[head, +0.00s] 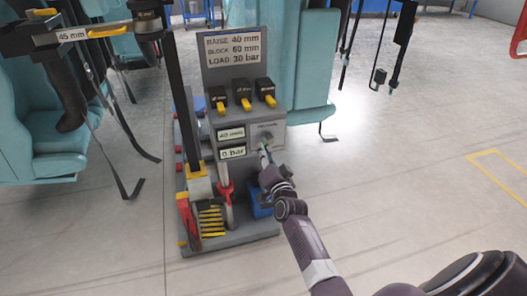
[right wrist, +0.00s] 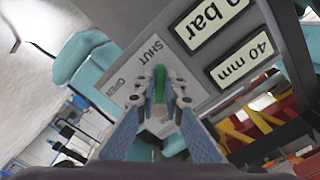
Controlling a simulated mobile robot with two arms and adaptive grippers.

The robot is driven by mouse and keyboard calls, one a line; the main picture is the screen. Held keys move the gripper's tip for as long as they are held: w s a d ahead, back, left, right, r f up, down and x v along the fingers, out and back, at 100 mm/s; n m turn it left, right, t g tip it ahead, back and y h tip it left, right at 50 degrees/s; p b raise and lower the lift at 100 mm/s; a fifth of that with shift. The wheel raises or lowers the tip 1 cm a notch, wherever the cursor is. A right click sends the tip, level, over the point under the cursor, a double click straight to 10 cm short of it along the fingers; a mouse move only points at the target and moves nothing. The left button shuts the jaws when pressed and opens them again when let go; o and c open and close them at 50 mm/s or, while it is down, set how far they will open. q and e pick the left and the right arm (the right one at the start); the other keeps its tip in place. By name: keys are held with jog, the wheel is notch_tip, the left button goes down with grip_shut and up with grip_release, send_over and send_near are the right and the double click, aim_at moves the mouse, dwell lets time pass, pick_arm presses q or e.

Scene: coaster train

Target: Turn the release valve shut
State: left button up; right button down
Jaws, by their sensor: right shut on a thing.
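The release valve's green handle (right wrist: 160,84) is on a light plate on the grey console (head: 222,130). In the right wrist view the plate reads SHUT and OPEN. The handle's far end is beside the word SHUT, and OPEN is to its left. My right gripper (head: 264,152) reaches the console's front from the lower right. In the right wrist view its two fingers (right wrist: 160,92) are shut on the handle, one on each side. The fingers hide part of the plate. My left gripper is not in view.
Displays on the console read 40 mm (head: 231,133) and 0 bar (head: 232,152). A sign (head: 233,47) and several yellow-tipped black levers are above. A red-handled tool (head: 226,190) and a blue object (head: 260,205) stand below. Teal seats (head: 45,120) flank it. The floor at right is clear.

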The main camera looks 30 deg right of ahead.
jog(key=c, duration=2)
grip_release()
jog(key=v, duration=1.2)
jog(key=shift+a, duration=0.1)
